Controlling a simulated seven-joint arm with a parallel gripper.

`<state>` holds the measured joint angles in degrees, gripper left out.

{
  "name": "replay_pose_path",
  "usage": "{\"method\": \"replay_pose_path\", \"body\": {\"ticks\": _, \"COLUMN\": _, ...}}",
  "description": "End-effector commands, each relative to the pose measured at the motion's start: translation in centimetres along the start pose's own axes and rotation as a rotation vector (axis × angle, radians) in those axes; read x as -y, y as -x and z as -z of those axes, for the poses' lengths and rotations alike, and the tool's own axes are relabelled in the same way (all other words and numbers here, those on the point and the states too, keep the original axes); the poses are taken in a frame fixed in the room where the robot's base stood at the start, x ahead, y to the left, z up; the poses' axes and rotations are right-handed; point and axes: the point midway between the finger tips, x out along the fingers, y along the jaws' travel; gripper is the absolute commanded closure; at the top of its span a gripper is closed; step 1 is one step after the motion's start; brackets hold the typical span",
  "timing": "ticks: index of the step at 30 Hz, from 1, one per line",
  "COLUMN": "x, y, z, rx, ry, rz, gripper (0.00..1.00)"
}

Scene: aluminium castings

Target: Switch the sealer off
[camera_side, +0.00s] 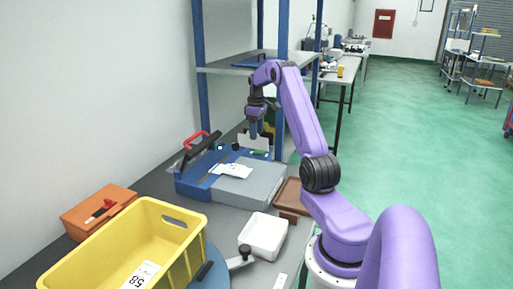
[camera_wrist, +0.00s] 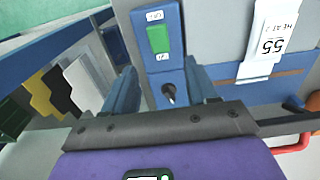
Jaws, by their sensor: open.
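The sealer (camera_side: 250,185) is a blue and grey machine on the bench, with a raised dark lever and red handle (camera_side: 195,139) at its left. In the wrist view, its blue panel carries a green rocker switch (camera_wrist: 158,38) with a small white label at each end. A black knob (camera_wrist: 168,94) sits below the switch. Which way the rocker is tilted I cannot tell. My gripper (camera_side: 253,132) is over the far end of the sealer, pointing down. In the wrist view, its two blue fingers (camera_wrist: 158,70) are apart, either side of the panel, with nothing between them gripped.
A white labelled packet (camera_wrist: 266,40) lies on the sealer. A yellow crate (camera_side: 150,215), an orange box (camera_side: 98,212), a white tray (camera_side: 263,236) and a brown tray (camera_side: 290,196) stand nearer. A blue-posted shelf (camera_side: 225,68) rises behind my gripper.

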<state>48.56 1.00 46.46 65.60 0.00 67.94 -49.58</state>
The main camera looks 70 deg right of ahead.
Motion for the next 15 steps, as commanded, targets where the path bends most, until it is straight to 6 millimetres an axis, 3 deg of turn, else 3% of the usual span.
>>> {"method": "replay_pose_path", "body": {"ticks": 6, "x": 0.1, "y": -4.1, "z": -0.1, "rx": 0.002, "ry": 0.000, "rz": 0.003, "gripper": 0.43}}
{"method": "replay_pose_path", "body": {"ticks": 15, "x": 0.1, "y": -7.1, "z": 0.0, "rx": 0.001, "ry": 0.000, "rz": 0.001, "gripper": 0.43}}
